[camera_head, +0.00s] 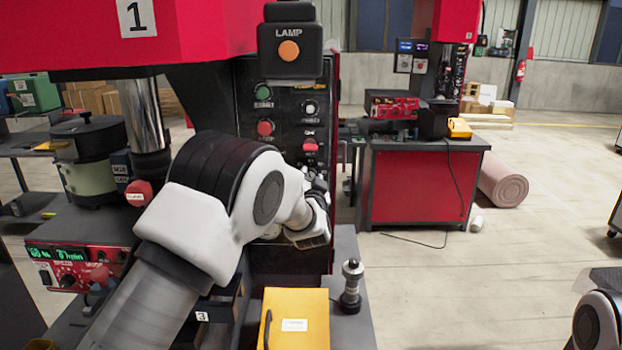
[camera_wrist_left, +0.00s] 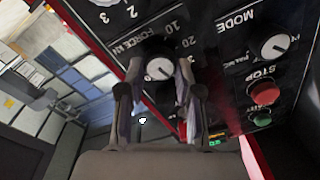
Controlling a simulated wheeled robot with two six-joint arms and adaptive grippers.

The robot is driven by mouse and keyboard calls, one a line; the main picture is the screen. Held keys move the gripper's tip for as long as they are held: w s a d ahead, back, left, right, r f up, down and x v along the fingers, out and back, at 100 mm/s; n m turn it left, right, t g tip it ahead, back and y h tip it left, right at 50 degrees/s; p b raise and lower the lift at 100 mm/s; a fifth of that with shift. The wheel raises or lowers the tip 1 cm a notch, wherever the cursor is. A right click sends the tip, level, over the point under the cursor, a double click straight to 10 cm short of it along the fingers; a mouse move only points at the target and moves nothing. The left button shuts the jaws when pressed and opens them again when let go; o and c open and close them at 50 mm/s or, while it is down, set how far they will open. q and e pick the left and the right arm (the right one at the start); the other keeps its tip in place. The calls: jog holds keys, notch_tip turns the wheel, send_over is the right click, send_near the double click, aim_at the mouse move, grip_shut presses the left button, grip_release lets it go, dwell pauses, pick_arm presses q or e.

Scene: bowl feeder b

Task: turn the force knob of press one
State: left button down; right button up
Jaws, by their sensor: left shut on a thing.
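Press one (camera_head: 220,30) stands at the left in the head view, its red head marked with a "1". Its black control panel (camera_head: 285,88) faces me. In the left wrist view the force knob (camera_wrist_left: 159,68) is round with a white face and a dark pointer line, beside the "FORCE kN" lettering and scale. My left gripper (camera_wrist_left: 160,80) has a finger on each side of the knob and is shut on it. In the head view my left arm and wrist hide the knob and most of the gripper. My right gripper is out of view.
The mode knob (camera_wrist_left: 274,46) and red stop button (camera_wrist_left: 264,93) sit near the gripper on the same panel. A yellow folder (camera_head: 298,315) and a small metal post (camera_head: 352,285) are below the arm. A second red press bench (camera_head: 420,180) stands behind; the floor to the right is open.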

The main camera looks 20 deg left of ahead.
pick_arm(q)
jog(key=shift+r+m, duration=0.2)
jog(key=shift+m, duration=1.1)
jog(key=c, duration=1.1)
grip_release()
jog(key=o, duration=0.3)
jog(key=shift+w+a+f, duration=0.1)
jog(key=shift+w+a, duration=0.05)
jog(key=shift+o, duration=0.2)
jog(key=shift+w+a+f, duration=0.1)
jog(key=shift+w+f, duration=0.05)
jog(key=shift+f, duration=0.05)
jog(key=shift+s+d, duration=0.2)
jog(key=shift+s, duration=0.15)
jog(key=v, duration=0.6)
jog(key=shift+s, duration=0.45)
